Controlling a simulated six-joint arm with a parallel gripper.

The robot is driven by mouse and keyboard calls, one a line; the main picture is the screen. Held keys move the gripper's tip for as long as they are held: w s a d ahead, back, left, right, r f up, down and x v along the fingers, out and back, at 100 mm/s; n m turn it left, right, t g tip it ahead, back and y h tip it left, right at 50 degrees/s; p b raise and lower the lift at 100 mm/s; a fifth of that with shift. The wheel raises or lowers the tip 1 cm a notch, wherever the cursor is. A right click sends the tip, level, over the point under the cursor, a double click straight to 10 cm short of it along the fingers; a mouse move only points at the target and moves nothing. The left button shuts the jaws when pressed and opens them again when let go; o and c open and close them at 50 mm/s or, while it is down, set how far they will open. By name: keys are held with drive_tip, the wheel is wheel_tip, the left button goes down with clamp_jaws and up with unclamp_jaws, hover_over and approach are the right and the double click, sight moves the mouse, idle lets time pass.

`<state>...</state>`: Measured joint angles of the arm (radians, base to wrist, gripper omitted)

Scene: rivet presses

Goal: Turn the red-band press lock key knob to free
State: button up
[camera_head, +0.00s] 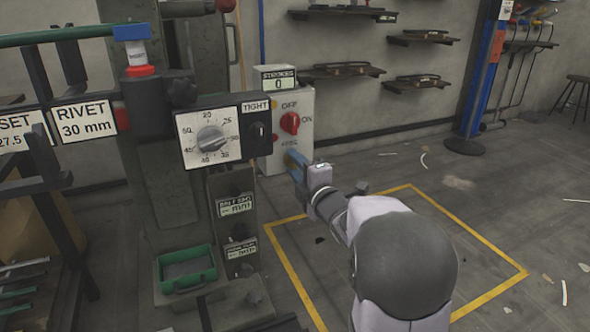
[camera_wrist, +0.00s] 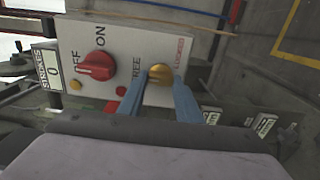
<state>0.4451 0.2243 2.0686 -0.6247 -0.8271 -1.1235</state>
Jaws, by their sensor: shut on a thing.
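The brass lock key knob (camera_wrist: 160,73) sits on the grey control box (camera_wrist: 130,45) in the wrist view, between a label ending in "REE" and a red label too small to read for sure. My gripper (camera_wrist: 158,80) has its two blue fingers on either side of the knob and is shut on it. Which label the knob points to I cannot tell. In the head view my gripper (camera_head: 297,160) is at the lower part of the control box (camera_head: 275,150) and hides the knob. A red band (camera_head: 140,71) shows on the press (camera_head: 150,120) to the left.
On the same box are a red OFF/ON switch (camera_wrist: 96,66) and a strokes counter (camera_head: 278,79) reading 0. A dial panel (camera_head: 210,136) with a TIGHT selector is close on the left. A green tray (camera_head: 186,268) lies low on the press. The floor to the right is mostly clear.

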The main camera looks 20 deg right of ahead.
idle(0.4)
drive_tip(key=o, duration=1)
drive_tip(key=shift+o, duration=0.2)
drive_tip(key=shift+s, duration=0.1)
drive_tip(key=s+p, duration=0.2)
drive_tip(key=s, duration=0.5)
drive_tip(key=shift+s, duration=0.1)
